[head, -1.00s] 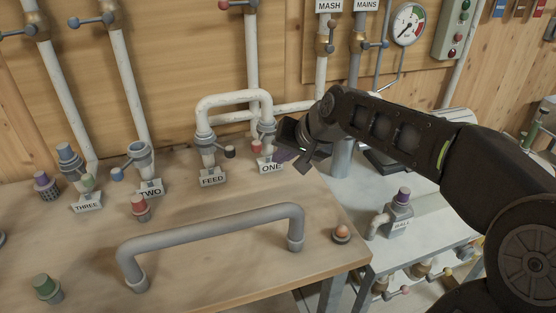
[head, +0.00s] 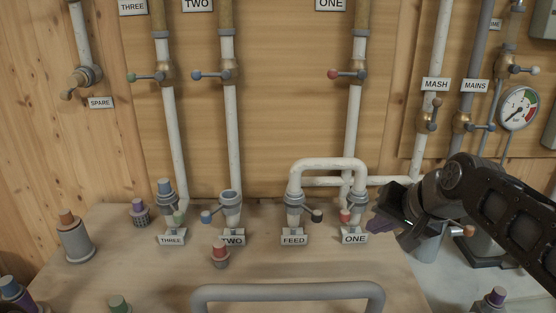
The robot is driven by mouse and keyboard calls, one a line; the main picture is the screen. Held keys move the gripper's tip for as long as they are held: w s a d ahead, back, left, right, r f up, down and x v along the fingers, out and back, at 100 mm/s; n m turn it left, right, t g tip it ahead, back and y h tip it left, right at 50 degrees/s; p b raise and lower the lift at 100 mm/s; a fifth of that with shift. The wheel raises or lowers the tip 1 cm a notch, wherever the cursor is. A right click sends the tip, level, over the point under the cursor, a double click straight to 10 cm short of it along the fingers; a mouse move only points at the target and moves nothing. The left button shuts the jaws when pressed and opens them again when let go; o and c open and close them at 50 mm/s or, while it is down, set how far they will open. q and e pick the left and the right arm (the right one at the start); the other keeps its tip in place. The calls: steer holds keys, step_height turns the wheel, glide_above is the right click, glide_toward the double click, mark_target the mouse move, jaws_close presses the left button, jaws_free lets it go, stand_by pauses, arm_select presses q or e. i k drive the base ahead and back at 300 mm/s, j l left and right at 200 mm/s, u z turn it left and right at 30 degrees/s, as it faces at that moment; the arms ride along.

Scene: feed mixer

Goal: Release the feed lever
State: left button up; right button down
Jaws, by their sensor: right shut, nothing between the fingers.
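The FEED fitting (head: 294,215) stands on the bench behind its FEED label (head: 293,240). Its lever, with a black knob (head: 317,216), sticks out to the right. A white U-shaped pipe (head: 327,164) joins the FEED fitting to the ONE fitting (head: 358,205). My right gripper (head: 378,222) is shut and empty, just right of the ONE fitting and its label (head: 354,237). It is apart from the feed lever, with the ONE fitting between them. My left gripper is out of view.
The ONE fitting has a red-knobbed lever (head: 345,216). Fittings TWO (head: 230,205) and THREE (head: 165,195) stand to the left. A grey rail (head: 290,291) crosses the bench front. A red-capped peg (head: 220,255) stands before TWO. Wall valves line the pipes above.

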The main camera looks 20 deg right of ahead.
mark_target(317, 214)
steer(key=k+l, duration=0.1)
steer(key=k, duration=0.4)
steer(key=k+l, duration=0.1)
steer(key=k, duration=0.4)
